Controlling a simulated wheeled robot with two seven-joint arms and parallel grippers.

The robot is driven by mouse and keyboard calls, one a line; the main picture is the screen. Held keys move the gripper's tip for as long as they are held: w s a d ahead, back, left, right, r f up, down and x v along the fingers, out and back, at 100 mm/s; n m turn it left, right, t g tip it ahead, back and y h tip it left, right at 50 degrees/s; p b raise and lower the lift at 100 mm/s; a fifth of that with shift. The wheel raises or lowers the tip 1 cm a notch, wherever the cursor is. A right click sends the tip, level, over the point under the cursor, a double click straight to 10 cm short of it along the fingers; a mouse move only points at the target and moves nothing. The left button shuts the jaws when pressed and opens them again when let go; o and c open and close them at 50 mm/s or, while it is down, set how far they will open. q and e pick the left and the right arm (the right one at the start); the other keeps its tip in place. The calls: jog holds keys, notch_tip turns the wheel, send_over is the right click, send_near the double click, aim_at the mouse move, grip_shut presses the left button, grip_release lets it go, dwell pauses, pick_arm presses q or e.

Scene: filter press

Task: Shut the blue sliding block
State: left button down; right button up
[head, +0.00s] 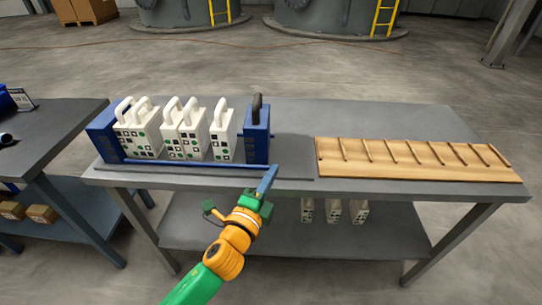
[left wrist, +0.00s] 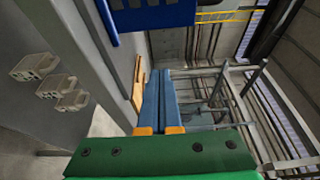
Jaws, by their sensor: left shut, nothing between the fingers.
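The blue sliding block (head: 257,135) with a black handle stands upright at the right end of the press on the table. Several white filter plates (head: 184,138) with loop handles stand to its left, with gaps between some of them and before the block. A fixed blue end block (head: 103,130) stands at the far left. My left gripper (head: 269,178) is shut and empty, near the table's front edge, in front of and slightly right of the sliding block, apart from it. Its blue fingers show in the left wrist view (left wrist: 168,75), with a blue part (left wrist: 155,13), probably the block, at the top.
A wooden rack (head: 415,160) with several slanted dowels lies on the table's right side. A blue rail (head: 190,166) runs along the press front. White plates (head: 333,210) stand on the lower shelf. Bare table lies between block and rack.

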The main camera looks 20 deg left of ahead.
aim_at(258, 126)
pick_arm(q)
jog(key=w, duration=0.6)
jog(key=w+d, duration=0.1)
jog(key=w, duration=0.2)
jog(key=a, duration=0.1)
jog(key=s+a+p, duration=0.1)
jog(key=a, duration=0.1)
jog(key=shift+a+r, duration=0.1)
jog(key=shift+a, duration=0.15)
jog(key=shift+s+a, duration=0.15)
jog(key=shift+a, duration=0.1)
